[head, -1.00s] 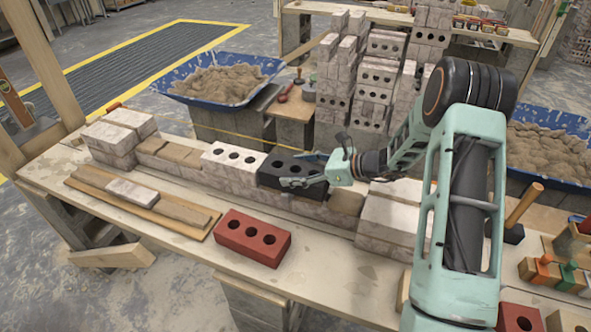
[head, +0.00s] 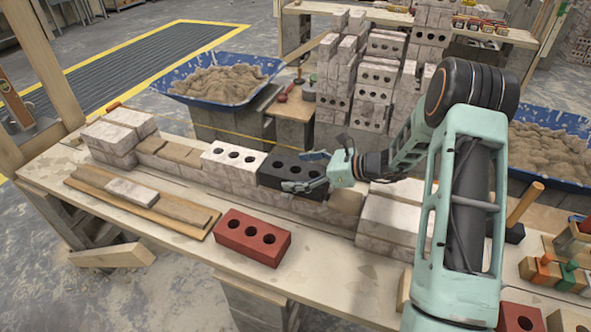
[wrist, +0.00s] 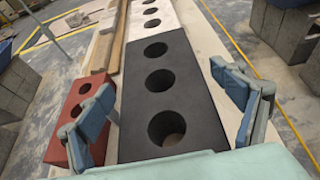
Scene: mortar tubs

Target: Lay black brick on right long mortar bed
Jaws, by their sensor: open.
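The black brick (head: 283,176) with round holes lies flat on the low block wall, its left end close to or against the white brick (head: 233,159); I cannot tell if they touch. Its underside and any mortar beneath are hidden. My gripper (head: 312,171) is open at the brick's right end. In the wrist view the fingers (wrist: 163,108) stand on either side of the black brick (wrist: 168,95), with gaps visible beside it. A tan mortar patch (head: 346,201) shows on the wall to the right of the black brick.
Pale blocks end the wall at left (head: 118,135) and right (head: 390,220). A red brick (head: 253,238) lies on the table in front. Boards (head: 180,209) lie front left. A blue mortar tub (head: 222,82) and block stacks (head: 372,95) stand behind.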

